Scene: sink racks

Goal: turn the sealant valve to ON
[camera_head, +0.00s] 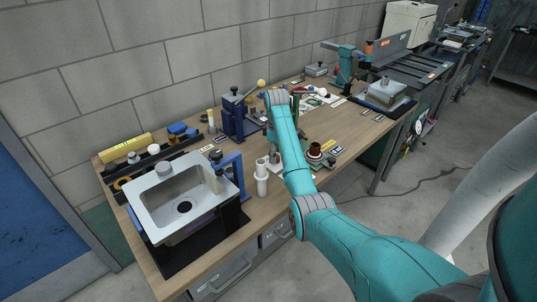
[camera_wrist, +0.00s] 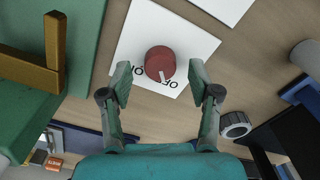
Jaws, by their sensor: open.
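The valve is a red round knob (camera_wrist: 159,63) on a white plate (camera_wrist: 195,42) in the wrist view. The plate has printed ON and OFF labels at the knob's lower edge. A white mark on the knob points down toward the OFF label. My gripper (camera_wrist: 159,80) is open and empty. Its two fingertips show to the lower left and lower right of the knob, with the knob between and slightly beyond them. I cannot tell whether they touch it. In the head view my arm covers the gripper, and I cannot make out the knob.
In the wrist view a green block with a brass bracket (camera_wrist: 52,55) stands close on the left. A grey-white ring (camera_wrist: 235,124) lies at lower right.

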